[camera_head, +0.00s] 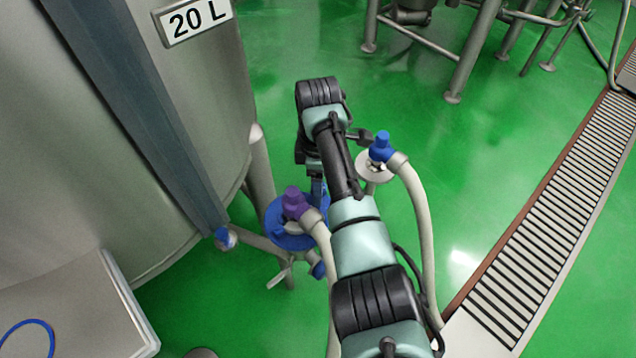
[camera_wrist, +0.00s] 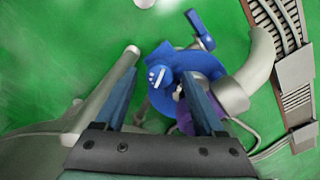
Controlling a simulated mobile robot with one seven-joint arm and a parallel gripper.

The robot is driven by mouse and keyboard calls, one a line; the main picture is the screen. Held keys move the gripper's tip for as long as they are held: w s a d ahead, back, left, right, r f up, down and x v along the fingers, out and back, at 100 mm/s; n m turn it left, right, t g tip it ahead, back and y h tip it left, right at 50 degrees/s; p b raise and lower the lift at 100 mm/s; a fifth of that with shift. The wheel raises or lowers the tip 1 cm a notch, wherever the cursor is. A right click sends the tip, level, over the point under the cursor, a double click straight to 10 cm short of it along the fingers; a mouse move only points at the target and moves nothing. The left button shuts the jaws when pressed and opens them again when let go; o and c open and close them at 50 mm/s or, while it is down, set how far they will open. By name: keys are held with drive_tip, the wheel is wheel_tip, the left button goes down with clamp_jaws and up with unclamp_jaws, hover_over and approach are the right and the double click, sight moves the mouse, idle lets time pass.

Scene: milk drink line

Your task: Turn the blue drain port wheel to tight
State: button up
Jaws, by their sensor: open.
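In the wrist view, a blue wheel (camera_wrist: 200,64) with a raised blue hub (camera_wrist: 163,58) bearing white marks lies ahead of my gripper (camera_wrist: 159,68). The gripper is open, one finger on each side of the gap, and nothing is held. The hub shows near the right finger; I cannot tell whether they touch. In the head view, the blue wheel (camera_head: 280,236) sits low by the tank outlet, partly hidden behind a purple-capped hose end (camera_head: 296,202) and my arm. My fingers are mostly hidden there. The wheel's turn marks are too small to read.
The steel tank (camera_head: 100,110) labelled 20 L stands to the left. A blue-capped hose (camera_head: 420,215) rises right of my arm. Open green floor lies beyond, with a drain grate (camera_head: 550,225) at right.

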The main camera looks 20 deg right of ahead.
drive_tip(key=shift+f, duration=0.15)
clamp_jaws()
